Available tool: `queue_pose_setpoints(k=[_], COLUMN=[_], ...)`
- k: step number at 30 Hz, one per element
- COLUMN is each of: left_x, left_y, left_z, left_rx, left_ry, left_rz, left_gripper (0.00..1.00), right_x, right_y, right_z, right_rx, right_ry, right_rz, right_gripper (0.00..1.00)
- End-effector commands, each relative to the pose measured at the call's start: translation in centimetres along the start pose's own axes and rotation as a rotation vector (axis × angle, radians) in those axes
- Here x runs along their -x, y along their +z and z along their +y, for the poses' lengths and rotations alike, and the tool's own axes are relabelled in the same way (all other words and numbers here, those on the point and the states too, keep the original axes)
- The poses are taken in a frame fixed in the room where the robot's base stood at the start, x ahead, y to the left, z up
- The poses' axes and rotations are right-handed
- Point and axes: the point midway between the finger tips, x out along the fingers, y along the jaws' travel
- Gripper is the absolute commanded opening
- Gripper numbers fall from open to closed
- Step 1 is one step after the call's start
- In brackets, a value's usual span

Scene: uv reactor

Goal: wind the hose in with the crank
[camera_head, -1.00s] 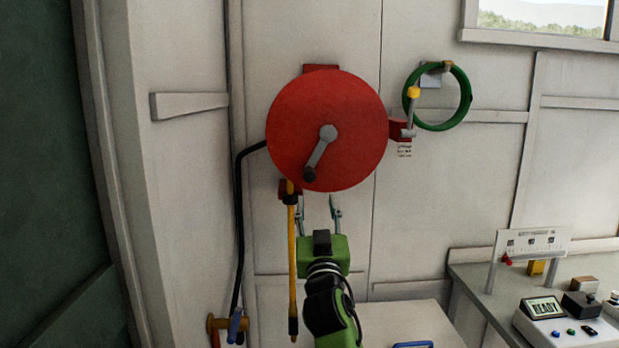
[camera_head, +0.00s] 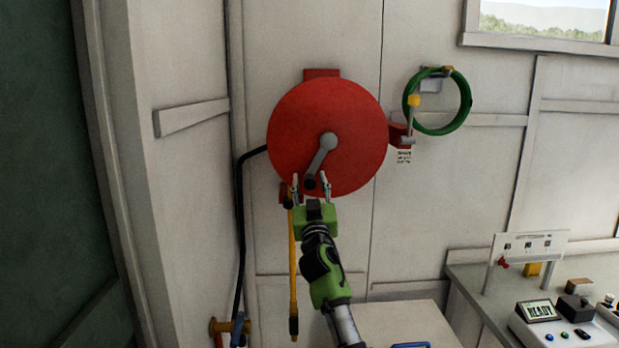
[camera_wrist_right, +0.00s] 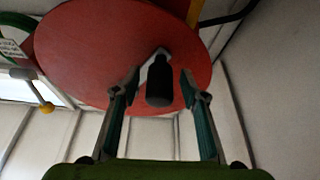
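The red hose reel (camera_head: 330,110) is mounted on the wall in the head view. Its grey crank arm (camera_head: 321,158) points down and slightly left from the hub, ending in a dark handle (camera_head: 310,183). My right gripper (camera_head: 312,182) is open, with one finger on each side of the handle. In the right wrist view the black handle (camera_wrist_right: 159,82) stands between the spread fingers, with gaps on both sides. The yellow hose (camera_head: 293,265) hangs straight down from below the reel, its dark end low. My left gripper is not in view.
A black supply pipe (camera_head: 240,220) runs down to a brass valve with a blue lever (camera_head: 237,327) at lower left. A yellow-knobbed lever (camera_head: 412,102) and green coil (camera_head: 464,100) are right of the reel. A bench with a control box (camera_head: 560,325) stands at lower right.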

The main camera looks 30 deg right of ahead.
Motion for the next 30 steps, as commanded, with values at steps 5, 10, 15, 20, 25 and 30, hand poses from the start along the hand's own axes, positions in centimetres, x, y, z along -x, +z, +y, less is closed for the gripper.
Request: queue_pose_setpoints(k=[5,10,15,20,25,30], left_x=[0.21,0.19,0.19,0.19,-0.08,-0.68], left_y=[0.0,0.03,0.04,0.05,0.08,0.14], left_z=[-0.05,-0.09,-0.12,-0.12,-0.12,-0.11], left_rx=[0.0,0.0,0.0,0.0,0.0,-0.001], left_ry=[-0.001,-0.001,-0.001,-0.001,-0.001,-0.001], left_rz=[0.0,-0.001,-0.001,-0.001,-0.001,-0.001], left_gripper=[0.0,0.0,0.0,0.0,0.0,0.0], right_x=[-0.84,-0.91,-0.89,-0.89,-0.87,-0.97], right_y=[-0.04,0.0,-0.01,-0.01,0.03,-0.14], right_z=[0.0,0.01,0.01,0.01,-0.06,-0.15], right_rx=[0.001,0.0,0.0,0.0,-0.005,-0.025], right_ry=[-0.001,-0.001,0.0,0.0,0.002,0.012], right_rz=[0.0,0.0,0.0,0.0,0.001,0.002], right_gripper=[0.4,0.4,0.22,0.0,0.0,0.0])
